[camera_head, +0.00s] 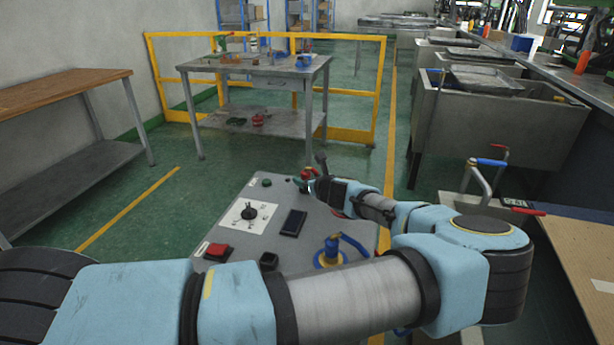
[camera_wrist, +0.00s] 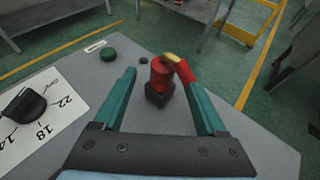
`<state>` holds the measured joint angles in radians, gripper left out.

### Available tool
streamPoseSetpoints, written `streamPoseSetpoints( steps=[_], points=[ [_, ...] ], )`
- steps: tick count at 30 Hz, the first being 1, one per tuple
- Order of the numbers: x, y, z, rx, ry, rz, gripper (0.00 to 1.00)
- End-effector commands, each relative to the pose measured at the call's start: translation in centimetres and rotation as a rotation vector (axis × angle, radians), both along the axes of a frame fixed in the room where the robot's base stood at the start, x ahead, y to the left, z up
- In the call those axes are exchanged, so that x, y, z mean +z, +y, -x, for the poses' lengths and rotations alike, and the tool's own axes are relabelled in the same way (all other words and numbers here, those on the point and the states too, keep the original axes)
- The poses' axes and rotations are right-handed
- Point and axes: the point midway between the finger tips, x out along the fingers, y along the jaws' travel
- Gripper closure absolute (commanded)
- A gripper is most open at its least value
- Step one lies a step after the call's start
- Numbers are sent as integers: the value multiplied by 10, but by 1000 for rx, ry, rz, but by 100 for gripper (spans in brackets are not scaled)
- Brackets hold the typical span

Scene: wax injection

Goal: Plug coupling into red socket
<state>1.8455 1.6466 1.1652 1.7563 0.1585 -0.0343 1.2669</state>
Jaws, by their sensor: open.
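A red cylindrical fitting (camera_wrist: 159,77) stands upright on a black square base (camera_wrist: 159,95) near the panel's far edge in the wrist view. A curved brass-coloured piece joins its top to a red length (camera_wrist: 185,73) beside the right finger. I cannot tell which red part is the coupling and which the socket. My gripper (camera_wrist: 156,84) is open, its green fingers on either side of the red fitting. In the head view my gripper (camera_head: 309,184) is over the panel's far right corner, partly hidden by my wrist. A blue fitting (camera_head: 331,246) with a blue hose stands at the panel's near right.
The grey panel (camera_head: 280,198) carries a black dial (camera_head: 249,213), a dark display (camera_head: 293,223), a red button (camera_head: 217,251) and a green button (camera_head: 266,183). A metal table (camera_head: 256,66) and yellow railing (camera_head: 355,100) stand beyond. A workbench (camera_head: 590,262) is at the right.

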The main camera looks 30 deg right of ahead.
Motion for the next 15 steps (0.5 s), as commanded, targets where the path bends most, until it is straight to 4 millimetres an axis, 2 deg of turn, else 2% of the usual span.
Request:
streamPoseSetpoints(
  steps=[5, 15],
  points=[
    [-3, -1, -11, 1, 0, -1, 26],
    [-19, -8, -52, 1, 0, 1, 26]
  ],
)
